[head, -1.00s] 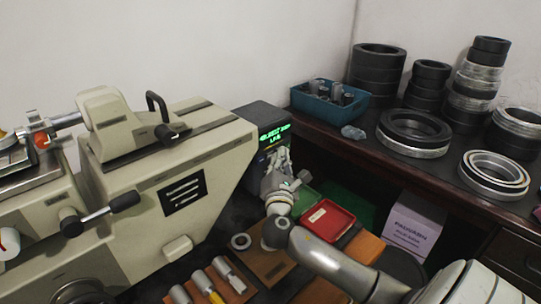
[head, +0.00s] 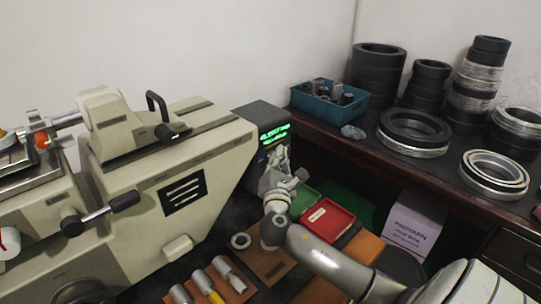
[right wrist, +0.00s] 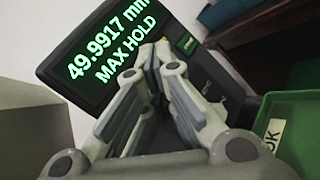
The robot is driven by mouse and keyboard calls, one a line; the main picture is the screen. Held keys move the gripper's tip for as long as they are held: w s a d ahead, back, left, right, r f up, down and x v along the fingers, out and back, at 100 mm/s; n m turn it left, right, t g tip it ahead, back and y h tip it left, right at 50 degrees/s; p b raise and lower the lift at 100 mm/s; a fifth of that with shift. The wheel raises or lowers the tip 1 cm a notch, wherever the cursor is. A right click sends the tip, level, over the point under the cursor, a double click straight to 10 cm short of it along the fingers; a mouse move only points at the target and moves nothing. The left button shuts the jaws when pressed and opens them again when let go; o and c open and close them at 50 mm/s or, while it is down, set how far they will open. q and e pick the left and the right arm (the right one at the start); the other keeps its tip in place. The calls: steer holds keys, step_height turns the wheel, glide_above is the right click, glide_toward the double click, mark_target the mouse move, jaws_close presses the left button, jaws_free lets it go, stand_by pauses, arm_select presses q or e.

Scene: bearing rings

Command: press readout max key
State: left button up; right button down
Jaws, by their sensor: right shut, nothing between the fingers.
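The readout (head: 262,113) is a dark box with a green lit screen beside the beige machine. In the right wrist view the readout's screen (right wrist: 105,48) reads "49.9917 mm" and "MAX HOLD". My right gripper (head: 277,157) is shut and empty, in front of the readout's face below the screen. In the right wrist view its fingertips (right wrist: 152,52) are together at the key area, right of the text. A green key (right wrist: 188,43) shows just right of them. The fingertips hide part of the panel, so I cannot tell whether they touch a key. My left gripper is not in view.
A red tray (head: 327,222) and a green tray (head: 303,198) lie close to my right gripper; a green bin edge (right wrist: 288,112) shows at right. The beige machine (head: 150,215) stands left. Ring stacks (head: 377,75) and a blue bin (head: 318,107) stand on the back bench.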

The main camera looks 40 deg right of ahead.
stand_by(0.3)
steer(key=shift+s+p, duration=0.3)
steer(key=shift+s, duration=0.45)
steer(key=shift+s+d+p, duration=0.15)
steer(key=shift+s+p, duration=0.15)
steer(key=shift+s, duration=0.95)
steer(key=shift+s+d+p, duration=0.1)
steer(key=shift+s+p, duration=0.2)
steer(key=shift+s, duration=0.95)
steer(key=shift+r, duration=0.1)
